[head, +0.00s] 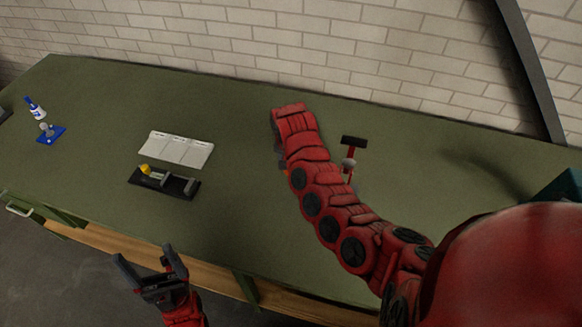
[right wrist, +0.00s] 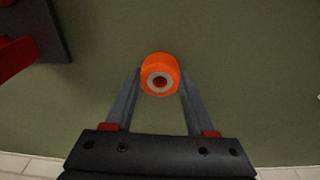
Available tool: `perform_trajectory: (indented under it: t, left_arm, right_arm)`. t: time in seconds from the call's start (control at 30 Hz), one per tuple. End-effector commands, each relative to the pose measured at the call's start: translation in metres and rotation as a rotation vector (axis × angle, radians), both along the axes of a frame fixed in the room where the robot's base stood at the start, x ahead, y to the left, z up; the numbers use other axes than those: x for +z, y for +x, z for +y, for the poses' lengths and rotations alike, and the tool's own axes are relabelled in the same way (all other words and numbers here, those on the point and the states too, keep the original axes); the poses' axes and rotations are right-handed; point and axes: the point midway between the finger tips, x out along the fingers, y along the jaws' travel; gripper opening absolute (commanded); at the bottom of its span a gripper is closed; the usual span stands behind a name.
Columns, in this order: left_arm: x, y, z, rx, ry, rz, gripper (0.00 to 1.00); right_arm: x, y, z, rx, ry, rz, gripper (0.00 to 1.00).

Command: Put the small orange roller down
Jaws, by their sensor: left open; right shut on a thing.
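The small orange roller (right wrist: 148,62) shows in the right wrist view, with a pale ring and dark centre on its end face. My right gripper (right wrist: 160,80) is shut on it, one finger on each side. The green tabletop is behind it; I cannot tell whether the roller touches it. In the head view my red right arm hides most of that gripper and the roller. My left gripper (head: 146,262) is open and empty, in front of the table's front edge.
On the green table (head: 240,220) are a black fixture (head: 163,185) with a yellow part, a white tray (head: 177,149) and a blue stand (head: 50,134) beside a blue-white bottle (head: 36,108). A red-stemmed, black-topped object (head: 354,143) stands right of my right arm.

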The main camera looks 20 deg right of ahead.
Motion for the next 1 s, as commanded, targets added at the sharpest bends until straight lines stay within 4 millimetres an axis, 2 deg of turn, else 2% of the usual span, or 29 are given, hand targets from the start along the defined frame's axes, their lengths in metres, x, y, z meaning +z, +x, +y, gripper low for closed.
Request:
perform_trajectory:
  t: [0.03, 0.13, 0.17, 0.57, 0.73, 0.8, 1.0]
  left_arm:
    - [0.0, 0.0, 0.0, 0.0, 0.0, 0.0, 0.85]
    - [0.0, 0.0, 0.0, 0.0, 0.0, 0.0, 0.85]
    - [0.0, 0.0, 0.0, 0.0, 0.0, 0.0, 0.85]
    - [-0.006, 0.0, 0.0, 0.0, 0.0, 0.0, 0.85]
    - [-0.02, 0.0, 0.0, 0.0, 0.0, 0.0, 0.85]
    - [-0.03, 0.0, 0.0, 0.0, 0.0, 0.0, 0.85]
    - [-0.033, 0.0, 0.0, 0.0, 0.0, 0.0, 0.85]
  right_arm:
    - [0.0, 0.0, 0.0, 0.0, 0.0, 0.0, 0.19]
    - [0.0, 0.0, 0.0, 0.0, 0.0, 0.0, 0.01]
    - [0.0, 0.0, 0.0, 0.0, 0.0, 0.0, 0.0]
    - [0.005, 0.002, 0.0, -0.001, -0.001, -0.005, 0.0]
    - [0.018, 0.002, 0.0, -0.001, 0.0, -0.006, 0.0]
    - [0.03, 0.002, 0.001, -0.001, 0.001, -0.008, 0.0]
    - [0.035, -0.021, 0.012, 0.002, 0.004, -0.003, 0.0]
